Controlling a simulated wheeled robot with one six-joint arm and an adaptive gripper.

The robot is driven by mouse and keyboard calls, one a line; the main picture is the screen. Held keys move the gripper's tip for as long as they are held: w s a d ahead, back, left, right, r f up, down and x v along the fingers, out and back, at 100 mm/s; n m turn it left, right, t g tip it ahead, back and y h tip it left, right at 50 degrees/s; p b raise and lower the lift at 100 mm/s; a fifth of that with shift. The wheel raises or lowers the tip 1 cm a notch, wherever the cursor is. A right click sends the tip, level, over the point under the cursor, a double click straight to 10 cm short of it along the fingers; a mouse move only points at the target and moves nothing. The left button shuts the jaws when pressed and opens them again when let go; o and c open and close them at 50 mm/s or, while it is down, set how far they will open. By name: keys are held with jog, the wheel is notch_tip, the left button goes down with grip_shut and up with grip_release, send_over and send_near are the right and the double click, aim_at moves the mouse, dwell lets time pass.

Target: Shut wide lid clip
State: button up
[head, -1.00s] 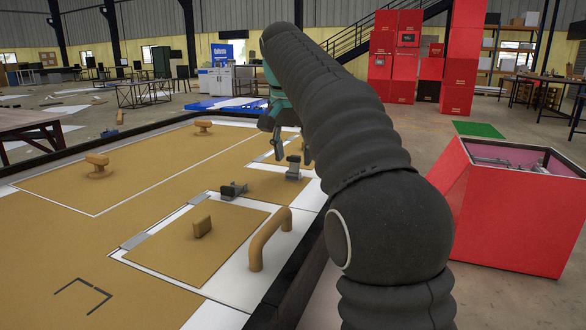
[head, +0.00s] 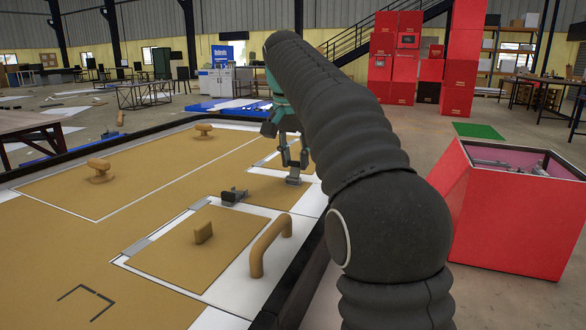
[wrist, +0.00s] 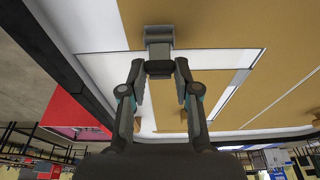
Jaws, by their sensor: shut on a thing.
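A grey lid clip (head: 293,181) with a dark block stands upright near the right edge of the tan and white board. My gripper (head: 293,164) is down on it from above. In the wrist view, my gripper (wrist: 160,66) has one finger on each side of the clip's dark block and is shut on it. The clip's grey base (wrist: 159,36) shows just beyond the fingertips. A second grey clip (head: 233,196) sits apart to the left, at the edge of a tan lid panel (head: 170,252). My fingers hide part of the held clip in the head view.
A tan arched handle (head: 270,244) and a tan knob (head: 203,232) stand up nearby. More tan knobs (head: 99,168) rise from the board's far side. A dark rim (head: 290,282) edges the board. A red bin (head: 515,215) stands to the right, with open floor around it.

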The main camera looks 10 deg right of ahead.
jog(key=shift+w+d+f, duration=0.1)
jog(key=shift+w, duration=0.1)
jog(key=shift+w+d+f+p, duration=0.1)
jog(key=shift+w+d+p, duration=0.15)
jog(key=shift+p, duration=0.2)
jog(key=shift+f, duration=0.1)
jog(key=shift+w, duration=0.1)
